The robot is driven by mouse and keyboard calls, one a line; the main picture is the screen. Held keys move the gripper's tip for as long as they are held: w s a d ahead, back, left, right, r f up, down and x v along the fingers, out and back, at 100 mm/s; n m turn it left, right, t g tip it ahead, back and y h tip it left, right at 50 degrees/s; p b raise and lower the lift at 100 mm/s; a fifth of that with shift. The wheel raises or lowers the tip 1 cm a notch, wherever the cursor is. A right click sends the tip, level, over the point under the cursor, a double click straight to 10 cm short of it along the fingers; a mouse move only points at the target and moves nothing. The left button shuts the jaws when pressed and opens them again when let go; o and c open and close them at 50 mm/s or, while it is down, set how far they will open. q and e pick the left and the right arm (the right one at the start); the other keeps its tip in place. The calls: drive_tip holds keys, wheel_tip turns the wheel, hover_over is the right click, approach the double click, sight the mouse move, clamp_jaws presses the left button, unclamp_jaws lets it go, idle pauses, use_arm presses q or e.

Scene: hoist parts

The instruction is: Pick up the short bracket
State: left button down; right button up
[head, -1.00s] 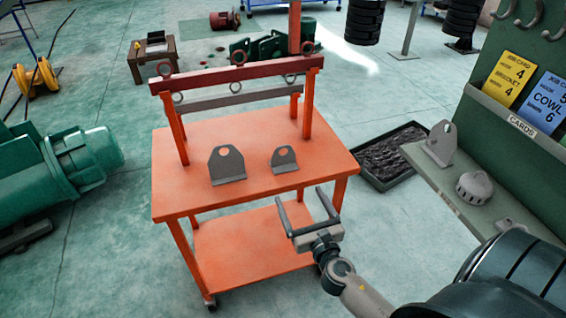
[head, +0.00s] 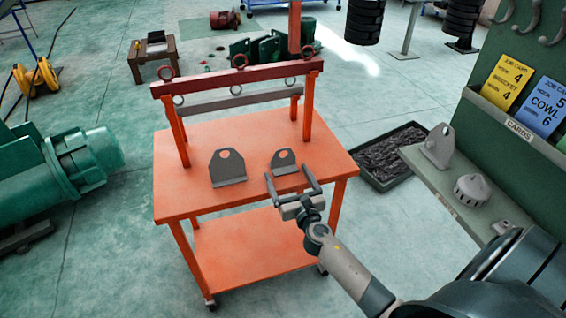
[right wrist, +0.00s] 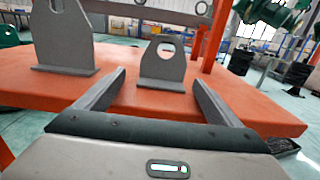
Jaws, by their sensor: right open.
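The short bracket (head: 285,160) is a small grey plate with a hole and a flat foot. It stands upright on the orange table (head: 240,135), right of the taller grey bracket (head: 226,166). My right gripper (head: 291,180) is open and empty at the table's front edge, just in front of the short bracket. In the right wrist view the short bracket (right wrist: 163,66) stands ahead, between the lines of the two open fingers, apart from them. The taller bracket (right wrist: 62,40) is to its left there. My left gripper is not in view.
A red beam with rings (head: 235,75) spans the back of the table above a grey bar. At right, a green stand's shelf (head: 470,200) holds another grey bracket (head: 439,146) and a domed grey part (head: 473,189). A black tray (head: 392,157) lies on the floor.

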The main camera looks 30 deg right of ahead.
sight(284, 164)
drive_tip(key=shift+w+d, duration=0.15)
drive_tip(key=shift+w, duration=0.35)
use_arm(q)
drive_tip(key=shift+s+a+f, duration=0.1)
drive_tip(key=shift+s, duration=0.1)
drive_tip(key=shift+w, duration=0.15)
use_arm(e)
drive_tip(key=shift+w+d+r, duration=0.1)
drive_tip(key=shift+w+d, duration=0.15)
drive_tip(key=shift+w, duration=0.3)
drive_tip(key=x, duration=0.3)
drive_tip(key=shift+d, duration=0.1)
drive_tip(key=shift+w+d, duration=0.1)
drive_tip(key=shift+w, duration=0.35)
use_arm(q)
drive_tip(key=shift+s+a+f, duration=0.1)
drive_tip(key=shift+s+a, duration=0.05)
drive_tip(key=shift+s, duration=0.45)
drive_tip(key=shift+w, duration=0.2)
